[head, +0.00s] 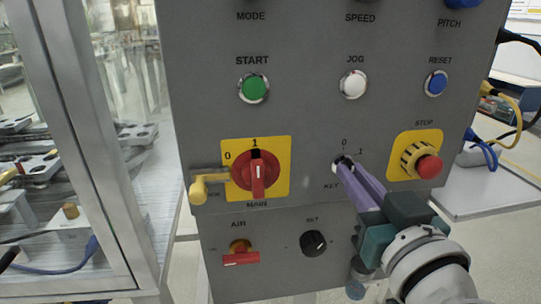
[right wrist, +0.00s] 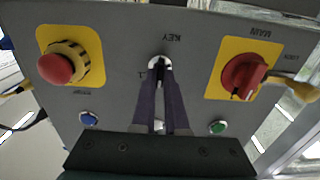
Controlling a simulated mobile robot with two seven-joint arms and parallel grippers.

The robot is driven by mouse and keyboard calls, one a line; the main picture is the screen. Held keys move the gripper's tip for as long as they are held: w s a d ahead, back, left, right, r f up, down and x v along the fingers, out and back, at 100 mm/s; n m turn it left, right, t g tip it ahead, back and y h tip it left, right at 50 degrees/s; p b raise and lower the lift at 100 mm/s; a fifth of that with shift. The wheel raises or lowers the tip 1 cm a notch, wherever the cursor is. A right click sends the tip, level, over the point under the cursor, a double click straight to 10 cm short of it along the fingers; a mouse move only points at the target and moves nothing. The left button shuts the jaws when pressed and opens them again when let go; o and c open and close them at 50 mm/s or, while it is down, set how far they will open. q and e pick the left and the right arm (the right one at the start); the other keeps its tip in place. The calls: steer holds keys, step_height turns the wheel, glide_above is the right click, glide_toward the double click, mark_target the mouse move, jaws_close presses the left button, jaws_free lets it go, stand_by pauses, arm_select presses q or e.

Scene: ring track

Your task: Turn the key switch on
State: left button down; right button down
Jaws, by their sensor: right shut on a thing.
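The key switch (head: 340,160) is a small round lock with a bright metal rim on the grey control panel, under the marks 0 and 1 and above the word KEY. It also shows in the right wrist view (right wrist: 160,61), with its dark middle at the fingertips. My right gripper (head: 348,170) reaches in from the lower right, its purple fingers shut on the key. In the right wrist view my right gripper (right wrist: 160,80) has its two fingers close together at the switch. The fingers hide most of the key, so I cannot tell which mark it points at. My left gripper is not in view.
The red MAIN handle (head: 257,175) on a yellow plate, with a yellow padlock (head: 199,188), is left of the key. The red STOP button (head: 428,167) is close on the right. The BELT knob (head: 313,243) and AIR valve (head: 240,255) sit below.

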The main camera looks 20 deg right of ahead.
steer(key=shift+m, duration=0.3)
steer(key=shift+d+m+p, duration=0.15)
steer(key=shift+m+p, duration=0.7)
steer(key=shift+m, duration=4.75)
steer(key=c, duration=0.9)
jaws_free()
steer(key=shift+c, duration=0.2)
steer(key=shift+s+f, duration=0.1)
steer(key=shift+s, duration=0.05)
